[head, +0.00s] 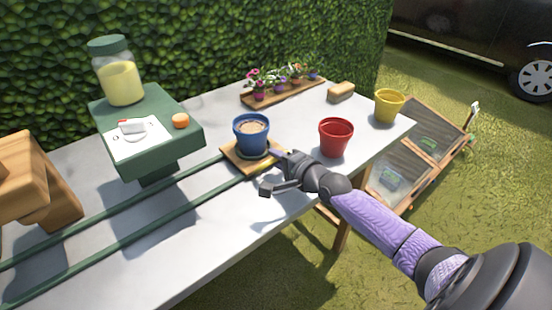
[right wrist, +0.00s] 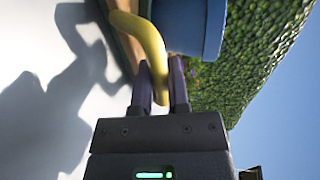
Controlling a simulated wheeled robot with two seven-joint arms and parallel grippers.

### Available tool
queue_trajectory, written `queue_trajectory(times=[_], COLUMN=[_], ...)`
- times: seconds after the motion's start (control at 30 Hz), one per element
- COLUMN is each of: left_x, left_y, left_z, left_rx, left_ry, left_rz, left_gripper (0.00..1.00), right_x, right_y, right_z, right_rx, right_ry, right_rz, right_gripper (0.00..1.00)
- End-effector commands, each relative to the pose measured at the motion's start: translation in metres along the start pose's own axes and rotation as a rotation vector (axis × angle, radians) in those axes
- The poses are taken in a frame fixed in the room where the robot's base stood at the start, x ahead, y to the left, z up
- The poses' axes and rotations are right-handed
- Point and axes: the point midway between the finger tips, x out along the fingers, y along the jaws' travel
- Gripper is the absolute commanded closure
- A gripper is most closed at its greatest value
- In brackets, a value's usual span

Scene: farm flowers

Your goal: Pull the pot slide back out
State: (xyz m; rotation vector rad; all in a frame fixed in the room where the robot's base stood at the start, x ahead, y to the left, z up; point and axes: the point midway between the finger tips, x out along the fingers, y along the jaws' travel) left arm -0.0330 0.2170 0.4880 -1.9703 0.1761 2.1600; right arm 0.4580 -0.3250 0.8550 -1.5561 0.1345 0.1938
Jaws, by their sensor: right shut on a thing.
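The pot slide is a small wooden board (head: 232,158) at the right end of two green rails. A blue pot (head: 252,146) filled with brown soil stands upright on it. The slide's yellow handle (right wrist: 150,42) shows curved in the right wrist view. My right gripper (head: 274,160) is at the slide's right side, and its two fingers (right wrist: 158,82) are closed around the handle. The blue pot also shows beside the handle in the right wrist view (right wrist: 190,22). My left gripper is not in view.
The rails (head: 110,222) run left under a green dispenser (head: 150,125) with a yellow-filled jar (head: 120,82). A red pot (head: 335,140) and a yellow pot (head: 388,106) stand right on the white table (head: 210,225). A flower tray (head: 290,90) and a tan block (head: 341,91) lie behind.

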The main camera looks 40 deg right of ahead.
Motion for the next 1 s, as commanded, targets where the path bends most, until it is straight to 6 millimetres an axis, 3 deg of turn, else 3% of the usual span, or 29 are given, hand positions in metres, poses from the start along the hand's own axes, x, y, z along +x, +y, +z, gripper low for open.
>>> queue_trajectory(times=[0.1,0.13,0.27,0.63,1.0], left_x=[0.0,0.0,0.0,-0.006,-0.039], left_y=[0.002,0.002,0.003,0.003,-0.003], left_z=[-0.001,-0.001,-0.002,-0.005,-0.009], left_rx=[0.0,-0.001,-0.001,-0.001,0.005], left_ry=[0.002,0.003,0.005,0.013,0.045], left_rz=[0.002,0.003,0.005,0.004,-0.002], left_gripper=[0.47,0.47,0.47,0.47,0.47], right_x=[0.0,0.0,0.0,-0.009,-0.085], right_y=[-0.001,-0.001,-0.001,-0.002,-0.003], right_z=[-0.003,-0.003,-0.002,-0.001,-0.002], right_rx=[-0.003,-0.003,-0.002,-0.002,-0.003], right_ry=[0.007,0.007,0.006,0.003,0.004], right_rz=[-0.002,-0.002,-0.002,-0.001,0.001], right_gripper=[1.0,0.74,0.47,0.47,0.47])
